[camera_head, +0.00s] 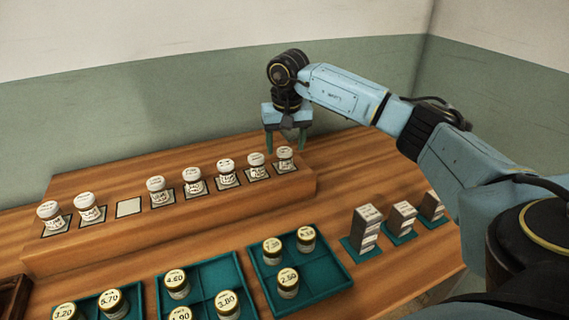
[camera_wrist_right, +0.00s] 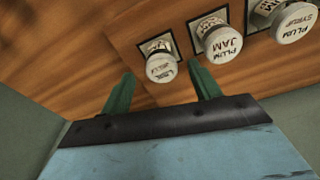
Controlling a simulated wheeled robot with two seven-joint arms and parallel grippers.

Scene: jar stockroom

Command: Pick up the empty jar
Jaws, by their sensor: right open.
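A row of white-lidded jars stands on a raised wooden step in the head view. The jar at its right end (camera_head: 285,158) stands on a dark-edged label mat. My right gripper (camera_head: 287,143) is open, pointing down, just above and behind that jar. In the right wrist view, the same jar (camera_wrist_right: 161,67) shows beyond and between the fingertips of my open right gripper (camera_wrist_right: 162,75), and nothing is held. The neighbouring plum jam jar (camera_wrist_right: 219,41) stands beside it. I cannot tell from the pictures which jar is empty. My left gripper is out of view.
A bare label mat (camera_head: 129,208) lies between jars on the step (camera_head: 200,215). Teal trays (camera_head: 327,290) with gold-lidded jars stand in front. A wall is behind the step.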

